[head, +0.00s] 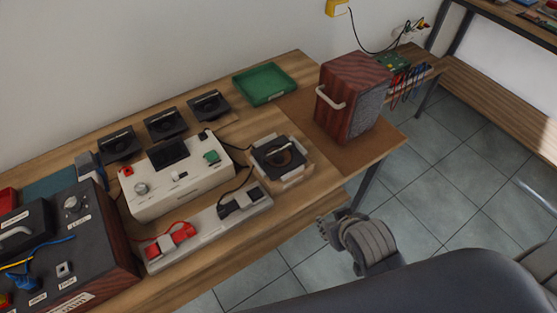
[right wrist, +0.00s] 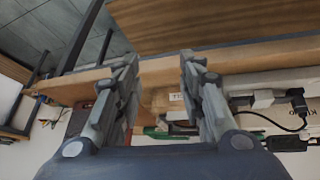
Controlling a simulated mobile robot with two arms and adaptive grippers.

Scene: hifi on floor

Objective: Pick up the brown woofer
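The brown woofer (head: 341,102) is a reddish wood-grained box with a pale handle on its left face and a grey front. It stands upright on a brown mat (head: 377,147) at the right end of the workbench. My right gripper (head: 332,226) is beyond the bench's front edge, below the woofer in the head view and apart from it. In the right wrist view the right gripper (right wrist: 158,62) has its two fingers spread with nothing held between them. A reddish patch behind the left finger there is too covered to name. My left gripper is not in view.
A green tray (head: 265,97) lies left of the woofer. A turntable-like unit (head: 279,157), a white control box (head: 150,195) and a power strip (head: 208,240) crowd the bench (head: 325,181). A side shelf with a green board (head: 391,62) and cables is behind. Tiled floor lies right.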

